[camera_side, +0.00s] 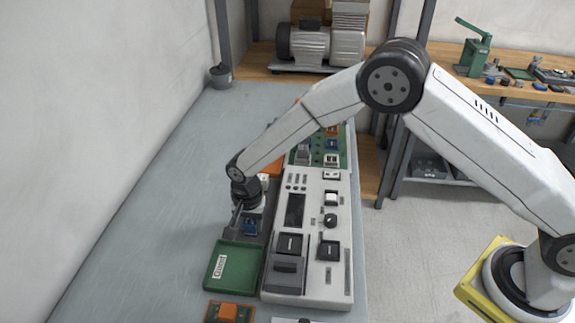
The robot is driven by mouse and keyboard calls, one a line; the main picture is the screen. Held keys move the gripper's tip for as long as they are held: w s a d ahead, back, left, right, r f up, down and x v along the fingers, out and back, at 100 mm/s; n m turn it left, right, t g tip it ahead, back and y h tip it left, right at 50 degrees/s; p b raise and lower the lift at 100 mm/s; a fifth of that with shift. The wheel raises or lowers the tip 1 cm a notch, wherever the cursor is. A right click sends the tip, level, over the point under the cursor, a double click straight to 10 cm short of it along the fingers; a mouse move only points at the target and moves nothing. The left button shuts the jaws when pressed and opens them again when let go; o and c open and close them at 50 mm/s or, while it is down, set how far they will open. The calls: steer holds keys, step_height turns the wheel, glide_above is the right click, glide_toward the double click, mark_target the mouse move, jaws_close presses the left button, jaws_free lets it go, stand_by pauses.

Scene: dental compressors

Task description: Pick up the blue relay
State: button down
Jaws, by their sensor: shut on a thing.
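The blue relay (250,227) is small and sits between the fingers of my gripper (245,228). My gripper points down and is shut on the relay, at the left side of the grey control unit. The relay is just above the far edge of the green tray (226,285). The arm hides part of this spot, and I cannot tell whether the relay touches anything below it.
The grey control unit (307,278) with switches and a dark screen stands right of my gripper. A green circuit board (343,150) with parts lies behind it. The grey table is clear at left.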

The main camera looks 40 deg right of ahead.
steer(key=shift+r, duration=0.15)
steer(key=shift+r, duration=0.45)
steer(key=s+d+r, duration=0.2)
steer(key=s+r, duration=0.4)
steer(key=s+d+r, duration=0.2)
steer(key=s+r, duration=0.3)
steer(key=s, duration=0.2)
steer(key=shift+d+r, duration=0.4)
steer(key=shift+s, duration=0.1)
steer(key=shift+d, duration=0.1)
stand_by(0.3)
